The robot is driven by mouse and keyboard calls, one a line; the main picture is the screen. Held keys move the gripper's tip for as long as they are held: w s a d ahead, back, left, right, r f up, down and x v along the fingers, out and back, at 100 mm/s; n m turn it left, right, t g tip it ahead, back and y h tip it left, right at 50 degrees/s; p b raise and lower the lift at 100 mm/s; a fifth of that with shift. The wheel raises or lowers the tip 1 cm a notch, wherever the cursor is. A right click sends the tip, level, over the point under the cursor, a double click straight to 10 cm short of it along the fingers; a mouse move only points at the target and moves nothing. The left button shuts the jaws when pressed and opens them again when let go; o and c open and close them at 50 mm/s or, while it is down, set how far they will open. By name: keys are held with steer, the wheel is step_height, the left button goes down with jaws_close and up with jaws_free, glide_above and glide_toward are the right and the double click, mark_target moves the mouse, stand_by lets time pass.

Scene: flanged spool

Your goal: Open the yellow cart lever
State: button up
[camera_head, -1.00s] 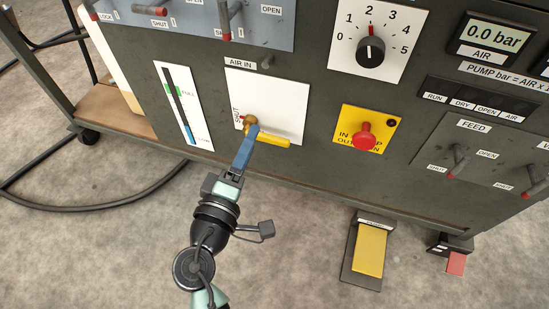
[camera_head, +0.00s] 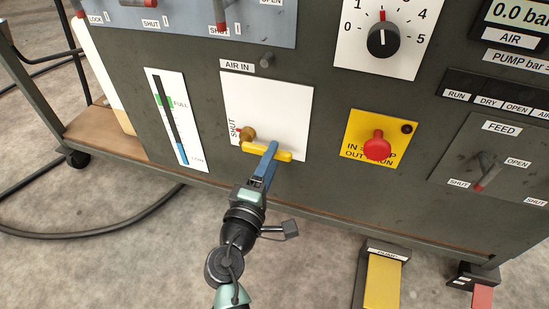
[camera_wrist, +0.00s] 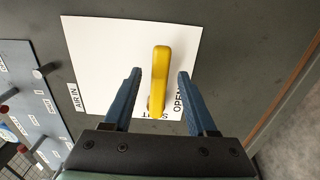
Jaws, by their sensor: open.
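The yellow lever (camera_head: 254,148) sits low on a white plate (camera_head: 285,95), with a brass fitting (camera_head: 248,133) at its left end and a SHUT label at the plate's left edge. The lever points right in the head view. My gripper (camera_head: 270,147) is at the lever, its blue finger crossing the lever's middle. In the wrist view my gripper (camera_wrist: 159,74) is open, with the yellow lever (camera_wrist: 161,57) between the two blue fingers and a visible gap on each side. An OPEN label (camera_wrist: 179,104) shows beside the right finger; the SHUT label is partly hidden.
A red knob (camera_head: 377,147) on a yellow plate stands to the right. A level gauge (camera_head: 172,115) is at the left, and a black dial (camera_head: 383,40) is above right. A yellow pedal (camera_head: 382,281) is on the floor. Bare panel lies between the plates.

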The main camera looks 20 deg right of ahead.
steer(key=shift+x, duration=1.3)
jaws_close()
stand_by(0.5)
